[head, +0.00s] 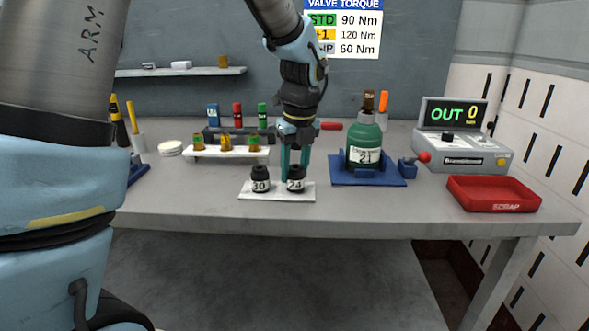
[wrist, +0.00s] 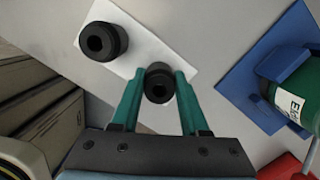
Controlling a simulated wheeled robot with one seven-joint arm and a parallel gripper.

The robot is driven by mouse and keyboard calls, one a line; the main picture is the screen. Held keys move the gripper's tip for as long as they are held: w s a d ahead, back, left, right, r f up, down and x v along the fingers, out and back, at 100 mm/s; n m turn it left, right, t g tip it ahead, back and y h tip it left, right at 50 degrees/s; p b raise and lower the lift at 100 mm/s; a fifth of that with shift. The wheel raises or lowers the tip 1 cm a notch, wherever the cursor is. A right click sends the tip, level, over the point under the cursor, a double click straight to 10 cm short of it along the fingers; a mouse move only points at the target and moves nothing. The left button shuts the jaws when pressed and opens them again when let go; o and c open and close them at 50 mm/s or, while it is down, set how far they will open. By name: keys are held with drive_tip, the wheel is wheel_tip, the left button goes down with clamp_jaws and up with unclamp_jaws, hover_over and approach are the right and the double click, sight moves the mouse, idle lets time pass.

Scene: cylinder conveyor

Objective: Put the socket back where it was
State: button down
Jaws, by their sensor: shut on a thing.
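Two black sockets stand upright at a white tray (head: 247,194) near the front of the bench. The socket marked 24 (head: 295,184) is on the right, between the teal fingers of my gripper (head: 295,172). My gripper is shut on it, and the fingers reach down from above. In the wrist view the same socket (wrist: 158,88) sits between the fingertips, over the tray's edge. I cannot tell whether its base touches the tray. The socket marked 30 (head: 260,182) stands on the left of the tray, apart from the gripper; it also shows in the wrist view (wrist: 108,42).
A green cylinder marked 21 (head: 364,142) stands in a blue fixture (head: 378,181) to the right. A red scrap tray (head: 493,194) and an OUT display (head: 454,113) are further right. A white rack (head: 226,153) with several valves stands behind the sockets.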

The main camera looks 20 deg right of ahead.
sight(298, 193)
drive_tip(key=shift+f, duration=0.2)
drive_tip(key=shift+c, duration=2)
unclamp_jaws()
wheel_tip(298, 193, up, 12)
drive_tip(key=s, duration=0.1)
drive_tip(key=shift+s, duration=0.4)
